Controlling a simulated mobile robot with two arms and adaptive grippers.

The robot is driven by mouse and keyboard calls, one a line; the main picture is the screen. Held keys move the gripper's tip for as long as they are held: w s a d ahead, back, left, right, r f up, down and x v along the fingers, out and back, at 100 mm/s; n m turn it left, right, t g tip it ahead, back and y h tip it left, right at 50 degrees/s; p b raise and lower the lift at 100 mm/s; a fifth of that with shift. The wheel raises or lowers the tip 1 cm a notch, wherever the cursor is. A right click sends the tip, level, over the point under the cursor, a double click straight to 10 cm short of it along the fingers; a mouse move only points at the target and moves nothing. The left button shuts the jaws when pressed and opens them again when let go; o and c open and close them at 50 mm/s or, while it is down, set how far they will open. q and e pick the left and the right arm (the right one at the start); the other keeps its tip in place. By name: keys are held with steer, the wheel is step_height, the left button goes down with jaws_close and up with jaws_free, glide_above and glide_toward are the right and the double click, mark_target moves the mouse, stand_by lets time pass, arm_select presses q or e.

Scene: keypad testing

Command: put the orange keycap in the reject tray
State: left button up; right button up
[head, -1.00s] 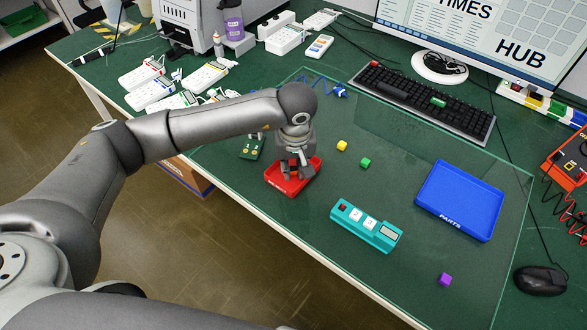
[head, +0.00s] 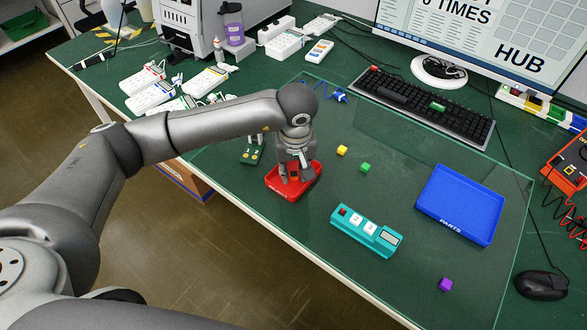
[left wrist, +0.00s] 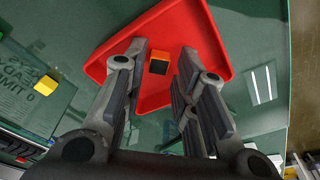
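The orange keycap (left wrist: 158,67) lies in the red tray (head: 274,187), which also shows in the left wrist view (left wrist: 172,27). In the head view the keycap is mostly hidden by my gripper. My left gripper (head: 294,178) points down into the tray. In the left wrist view its fingers (left wrist: 164,62) are apart, one on each side of the keycap. There is a clear gap to the right finger and a narrow one to the left finger. My right gripper is not in view.
A yellow keycap (head: 342,151) and a green keycap (head: 365,167) lie right of the tray. A teal keypad tester (head: 388,243), a blue parts tray (head: 431,205) and a purple keycap (head: 445,284) are further right. A keyboard (head: 460,118) stands behind. The glass mat between them is clear.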

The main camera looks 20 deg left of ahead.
arm_select(q)
step_height(320, 180, up, 11)
steer(key=s, duration=0.1)
steer(key=shift+s+d+b, duration=0.2)
steer(key=shift+d+b, duration=0.1)
steer(key=shift+d, duration=0.05)
steer(key=shift+f, duration=0.1)
